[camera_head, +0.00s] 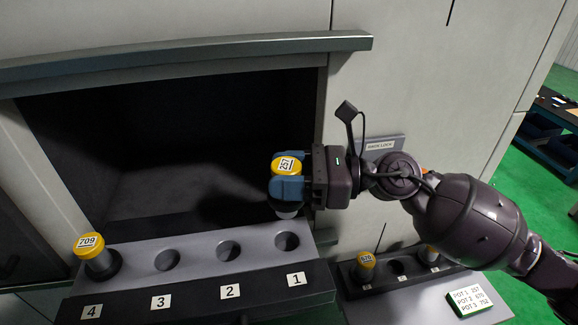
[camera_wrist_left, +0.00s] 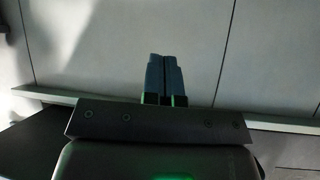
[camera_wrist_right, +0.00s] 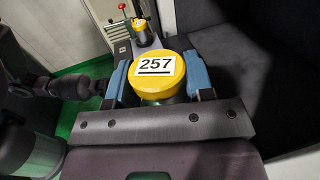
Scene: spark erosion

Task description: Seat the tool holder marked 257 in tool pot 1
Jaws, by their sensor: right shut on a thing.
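The tool holder marked 257 (camera_head: 287,164) has a yellow cap and is held upright. My right gripper (camera_head: 288,188) is shut on it, with blue fingers on both sides; the cap also fills the middle of the right wrist view (camera_wrist_right: 158,74). The holder's lower end shows just above and behind tool pot 1 (camera_head: 287,241), whose dark hole looks empty, and it appears apart from the hole. My left gripper (camera_wrist_left: 165,78) shows only in the left wrist view, with its fingers together and nothing between them.
The pot rack (camera_head: 200,250) has empty pots 2 (camera_head: 228,250) and 3 (camera_head: 166,259); holder 709 (camera_head: 91,250) stands in pot 4. A side rack (camera_head: 398,279) carries two more yellow-capped holders. A card listing pots (camera_head: 470,299) lies beside it. The cabinet opening is behind.

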